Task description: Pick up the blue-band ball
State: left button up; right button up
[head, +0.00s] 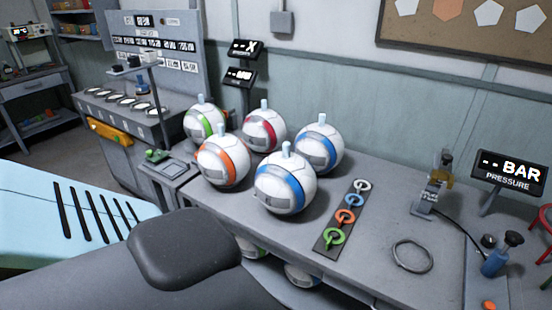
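Two balls with blue bands are on the grey workbench (385,220). The front blue-band ball (276,197) is nearest to me and fully visible. The other blue-band ball (310,142) is behind it to the right, its lower left partly covered by the front ball. Both are white, with a grey panel and a pale blue peg on top. Neither of my grippers is in view. Nothing is seen touching the balls.
Orange- (218,168), red- (262,133) and green-band (202,118) balls stand close by on the left. A strip with coloured rings (355,202) lies to the right. Beyond are a metal fitting (428,195), a hose ring (412,270) and a blue pump (496,262).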

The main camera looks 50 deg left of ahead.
aim_at(285, 182)
jog(key=k+j, duration=0.1)
jog(key=j, duration=1.1)
jog(key=k+j, duration=0.15)
jog(key=j, duration=0.45)
